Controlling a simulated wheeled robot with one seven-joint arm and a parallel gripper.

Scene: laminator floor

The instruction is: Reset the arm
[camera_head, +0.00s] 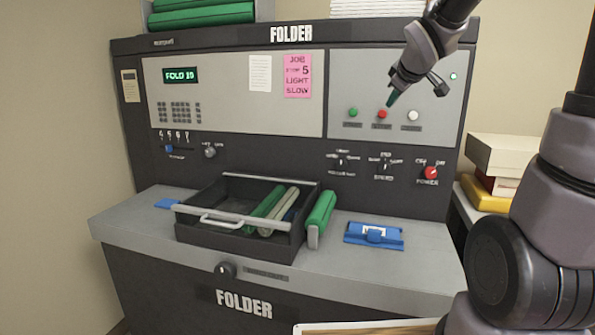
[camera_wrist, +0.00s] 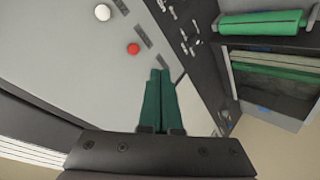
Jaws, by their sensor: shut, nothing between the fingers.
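My gripper (camera_head: 391,99) is in front of the upper right panel of the folder machine, close to the red button (camera_head: 382,114). In the wrist view my gripper's green fingers (camera_wrist: 160,75) are shut together with nothing between them. The red button (camera_wrist: 133,48) and the white button (camera_wrist: 102,12) show beyond the fingertips, to their left. I cannot tell whether the fingertips touch the panel. A green button (camera_head: 353,112) and a white button (camera_head: 413,115) flank the red one. The display (camera_head: 181,75) reads "FOLD 19".
A dark tray (camera_head: 205,237) with green and pale rolls stands on the grey ledge (camera_head: 130,222). A green roll (camera_head: 321,212) stands beside it, and a blue piece (camera_head: 373,236) lies to the right. Knobs and the red power switch (camera_head: 431,172) sit below the buttons. Boxes (camera_head: 495,154) are stacked at right.

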